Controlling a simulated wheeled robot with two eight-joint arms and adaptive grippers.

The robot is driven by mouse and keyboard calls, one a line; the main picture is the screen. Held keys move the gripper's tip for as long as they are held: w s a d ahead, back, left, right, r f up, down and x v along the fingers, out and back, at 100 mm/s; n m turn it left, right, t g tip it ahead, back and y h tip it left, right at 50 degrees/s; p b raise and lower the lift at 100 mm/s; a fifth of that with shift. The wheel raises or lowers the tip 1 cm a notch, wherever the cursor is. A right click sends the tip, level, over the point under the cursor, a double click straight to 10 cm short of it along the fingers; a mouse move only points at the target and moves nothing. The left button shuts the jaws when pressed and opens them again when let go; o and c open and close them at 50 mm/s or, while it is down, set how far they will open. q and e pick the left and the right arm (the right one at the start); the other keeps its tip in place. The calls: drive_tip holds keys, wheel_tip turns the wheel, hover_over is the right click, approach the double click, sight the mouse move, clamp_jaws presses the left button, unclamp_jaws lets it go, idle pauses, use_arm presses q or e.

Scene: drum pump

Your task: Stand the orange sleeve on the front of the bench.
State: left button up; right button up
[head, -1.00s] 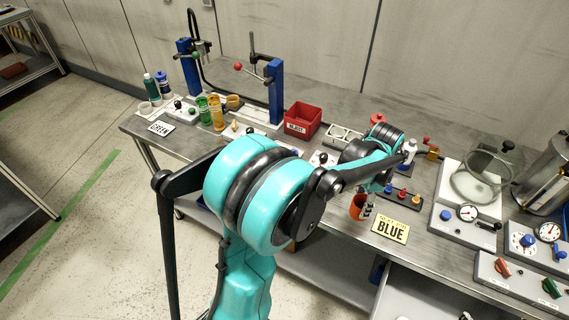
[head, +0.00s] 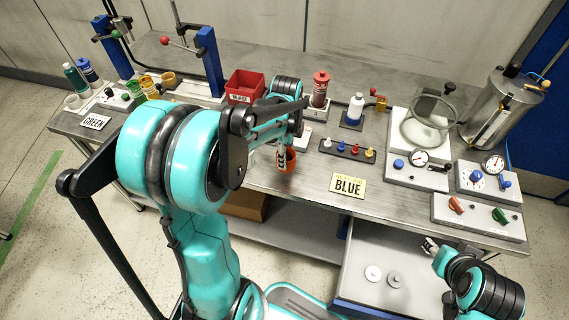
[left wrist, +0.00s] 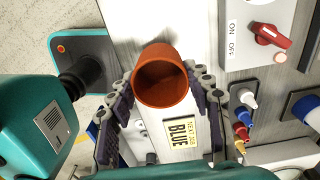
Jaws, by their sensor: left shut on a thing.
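The orange sleeve (head: 288,161) is near the front edge of the bench (head: 320,207), left of the BLUE card. My left gripper (head: 283,153) is shut on it, with fingers on both sides. In the left wrist view the sleeve (left wrist: 162,82) shows its open round end between the two fingers of my left gripper (left wrist: 163,92). The sleeve looks about upright; I cannot tell whether its base touches the bench. My right gripper (head: 431,246) is at the lower right, by the drawer, away from the sleeve; its jaw opening is too small to read.
The yellow BLUE card (head: 347,186) lies right of the sleeve. A rail with coloured knobs (head: 348,151), a white bottle (head: 355,108) and a red bin (head: 244,86) stand behind. A pale drawer (head: 350,285) stands open below the bench front.

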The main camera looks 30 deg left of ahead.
use_arm(q)
drive_tip(key=shift+f+b, duration=0.85)
drive_tip(key=shift+f, duration=1.15)
drive_tip(key=shift+f, duration=0.1)
drive_tip(key=o, duration=0.9)
drive_tip(key=shift+f, duration=0.1)
wheel_tip(320, 180, up, 12)
drive_tip(key=p, duration=0.4)
drive_tip(key=s+d+r+n+t, duration=0.1)
drive_tip(key=s+d+n+t, duration=0.1)
drive_tip(key=n, duration=0.3)
drive_tip(key=s+d+r+n+t, duration=0.1)
drive_tip(key=s+d+n+t, duration=0.1)
drive_tip(key=s+d+n, duration=0.3)
drive_tip(key=s+d+r+n+t, duration=0.1)
drive_tip(key=s+d+n+t, duration=0.2)
drive_tip(key=s+n, duration=0.1)
drive_tip(key=shift+d+n, duration=0.35)
drive_tip(key=shift+n, duration=0.35)
